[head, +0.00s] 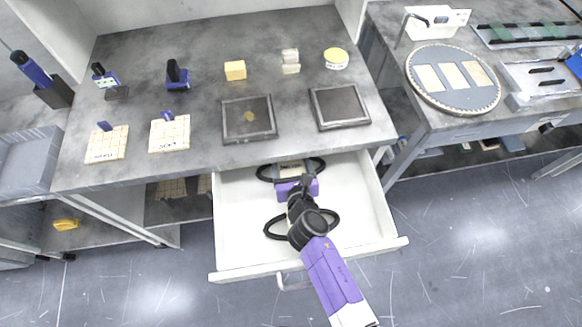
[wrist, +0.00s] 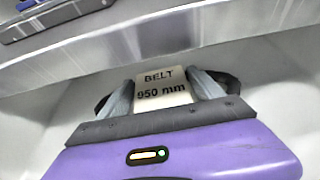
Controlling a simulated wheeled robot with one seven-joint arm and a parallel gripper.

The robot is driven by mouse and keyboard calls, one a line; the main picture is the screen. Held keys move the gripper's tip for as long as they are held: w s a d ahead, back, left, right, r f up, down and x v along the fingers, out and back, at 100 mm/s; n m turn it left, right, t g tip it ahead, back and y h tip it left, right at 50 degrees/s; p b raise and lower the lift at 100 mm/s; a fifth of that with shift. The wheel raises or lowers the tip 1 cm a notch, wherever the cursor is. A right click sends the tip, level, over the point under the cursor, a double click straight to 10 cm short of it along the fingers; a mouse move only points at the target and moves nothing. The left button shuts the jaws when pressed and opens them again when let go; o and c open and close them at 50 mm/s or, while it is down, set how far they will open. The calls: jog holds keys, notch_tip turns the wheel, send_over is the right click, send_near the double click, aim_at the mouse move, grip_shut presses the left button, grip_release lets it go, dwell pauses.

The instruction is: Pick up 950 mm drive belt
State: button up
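The 950 mm drive belt (head: 262,178) is a black loop at the back of the open drawer, under the bench edge. Its pale tag (wrist: 162,92) reads "BELT 950 mm" in the wrist view. My gripper (head: 292,179) reaches down into the drawer at this belt. In the wrist view my gripper (wrist: 162,78) has one grey finger along each side of the tag, very close to its edges. Whether the fingers press on it cannot be told. Parts of the black loop show beyond both fingers.
A second black belt (head: 270,232) lies nearer the drawer front, partly hidden under my arm. The white drawer (head: 235,248) has walls around both belts. The bench (head: 205,105) overhangs its back, carrying two dark square plates (head: 232,134) and small items.

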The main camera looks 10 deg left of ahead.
jog(key=c, duration=1.1)
jog(key=shift+c, duration=0.2)
